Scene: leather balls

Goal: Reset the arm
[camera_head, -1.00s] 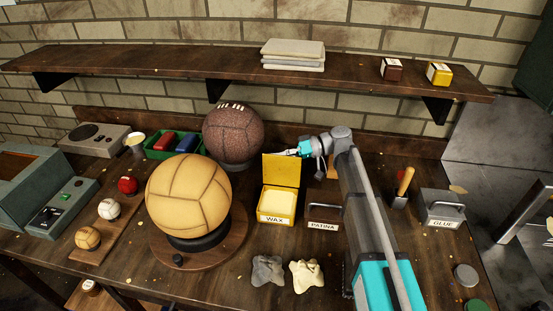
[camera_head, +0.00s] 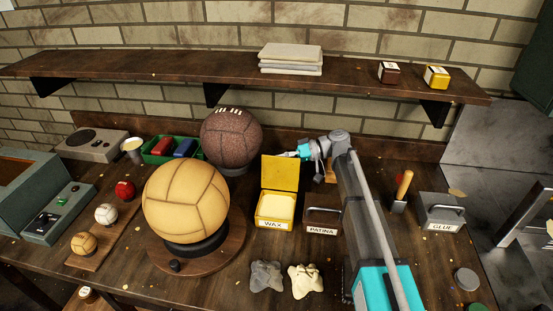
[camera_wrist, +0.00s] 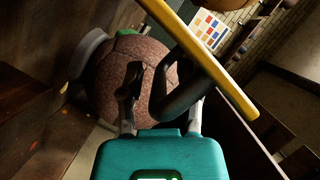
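My gripper (camera_head: 286,154) is at the back of the bench, just behind the top of the raised yellow lid (camera_head: 280,173) of the wax box (camera_head: 275,208). It points left toward the dark brown laced ball (camera_head: 231,136). In the wrist view, the two dark fingers (camera_wrist: 150,80) stand apart with nothing visible between them. The brown ball (camera_wrist: 112,75) lies beyond them. The yellow lid's edge (camera_wrist: 205,62) crosses close beside the right finger; I cannot tell whether they touch. My arm reaches over the bench from the front right.
A tan ball (camera_head: 186,201) sits on a round wooden stand at left. The patina box (camera_head: 322,214) is beside the arm; the glue box (camera_head: 441,211) is farther right. A shelf (camera_head: 180,72) runs above the bench. Two cloths (camera_head: 306,278) lie in front.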

